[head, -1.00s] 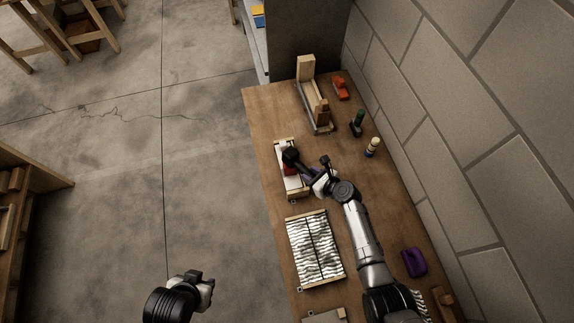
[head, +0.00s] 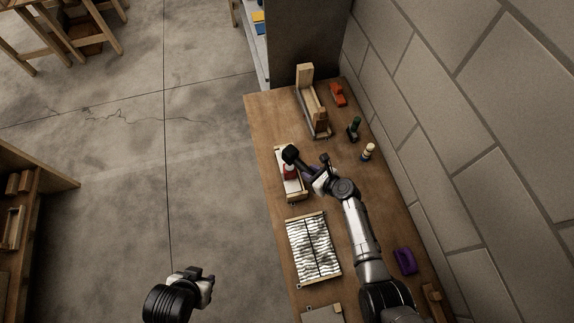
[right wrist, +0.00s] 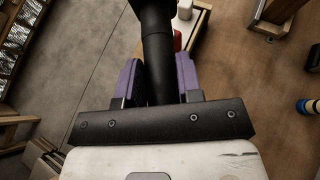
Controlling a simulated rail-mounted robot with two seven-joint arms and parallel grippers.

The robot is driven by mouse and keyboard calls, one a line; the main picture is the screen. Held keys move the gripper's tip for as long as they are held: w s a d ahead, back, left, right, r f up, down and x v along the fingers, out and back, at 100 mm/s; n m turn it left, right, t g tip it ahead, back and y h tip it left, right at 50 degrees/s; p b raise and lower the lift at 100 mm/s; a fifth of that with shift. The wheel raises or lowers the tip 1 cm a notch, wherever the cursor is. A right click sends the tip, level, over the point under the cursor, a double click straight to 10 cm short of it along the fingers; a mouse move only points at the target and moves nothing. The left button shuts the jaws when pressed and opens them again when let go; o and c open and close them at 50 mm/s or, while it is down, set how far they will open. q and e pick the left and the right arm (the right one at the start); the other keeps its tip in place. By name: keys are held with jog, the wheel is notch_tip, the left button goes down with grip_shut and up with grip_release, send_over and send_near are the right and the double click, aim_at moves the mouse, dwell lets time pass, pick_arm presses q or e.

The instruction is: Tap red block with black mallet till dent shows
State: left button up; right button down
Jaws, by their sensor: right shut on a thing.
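My right gripper (head: 312,174) is shut on the handle of the black mallet (head: 290,154). In the right wrist view the mallet handle (right wrist: 156,50) runs between the purple finger pads. The mallet head is over the far part of the pale tray-like holder (head: 299,194). The red block (head: 290,172) sits in this holder and is partly hidden by the mallet; a sliver of the red block (right wrist: 178,40) shows in the wrist view. I cannot tell whether the mallet touches it or whether it is dented. My left gripper (head: 204,284) is empty, off the bench over the floor.
A striped black-and-white panel (head: 313,247) lies nearer on the wooden bench. Behind are a wooden frame (head: 307,95), a red-orange item (head: 337,94), a green-topped item (head: 354,128) and a pale-topped peg (head: 368,151). A purple item (head: 405,261) lies near the wall.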

jog(key=shift+r, duration=0.1)
dwell(0.3)
notch_tip(320, 180, up, 3)
jog(key=p, duration=0.3)
jog(key=shift+r, duration=0.15)
jog(key=shift+r+p, duration=0.5)
jog(key=shift+r, duration=0.35)
